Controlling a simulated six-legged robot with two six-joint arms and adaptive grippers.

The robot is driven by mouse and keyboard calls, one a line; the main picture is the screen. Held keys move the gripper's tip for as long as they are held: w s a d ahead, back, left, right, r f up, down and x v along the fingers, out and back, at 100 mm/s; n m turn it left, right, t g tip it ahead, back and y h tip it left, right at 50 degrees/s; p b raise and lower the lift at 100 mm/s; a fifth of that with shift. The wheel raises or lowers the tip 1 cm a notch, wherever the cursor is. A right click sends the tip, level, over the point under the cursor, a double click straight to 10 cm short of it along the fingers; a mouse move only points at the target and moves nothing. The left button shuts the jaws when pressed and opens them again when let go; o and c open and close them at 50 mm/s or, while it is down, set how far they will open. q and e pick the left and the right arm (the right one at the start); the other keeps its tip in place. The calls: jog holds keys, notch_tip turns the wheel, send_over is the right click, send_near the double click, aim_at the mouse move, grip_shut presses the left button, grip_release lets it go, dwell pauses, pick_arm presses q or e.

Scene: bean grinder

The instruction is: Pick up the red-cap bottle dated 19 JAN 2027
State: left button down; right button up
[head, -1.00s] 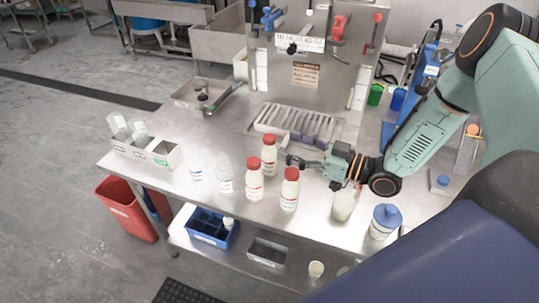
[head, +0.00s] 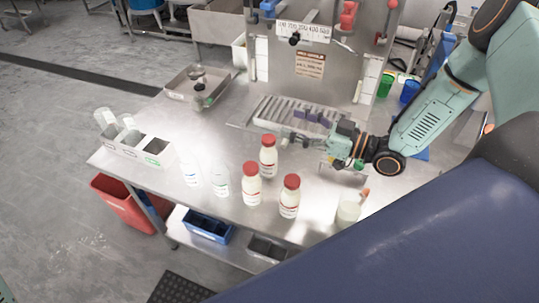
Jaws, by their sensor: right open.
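Three white bottles with red caps stand upright on the steel table: a back one (head: 268,158), a left one (head: 251,188) and a front right one (head: 289,200). Their labels carry red print, too small for me to read any date. My right gripper (head: 289,138) is open and points left, just behind and right of the back bottle, with no bottle between its fingers. In this view I cannot tell whether it touches that bottle's cap. My left gripper is out of view.
A slotted rack (head: 290,115) lies behind my gripper. A pale jar (head: 348,212) stands front right.

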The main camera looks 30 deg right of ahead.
jog(key=b, duration=1)
send_near(269, 139)
jog(key=w+a+f, duration=0.2)
jog(key=shift+w+a+r, duration=0.25)
jog(key=shift+a+r, duration=0.15)
jog(key=shift+w+a+b, duration=0.15)
jog(key=shift+w+b, duration=0.1)
jog(key=shift+b, duration=0.05)
jog(key=shift+w+a, duration=0.1)
jog(key=shift+w, duration=0.2)
jog(key=x, duration=0.4)
jog(key=shift+w+b, duration=0.35)
jog(key=shift+w+a+r, duration=0.15)
jog(key=shift+w, duration=0.2)
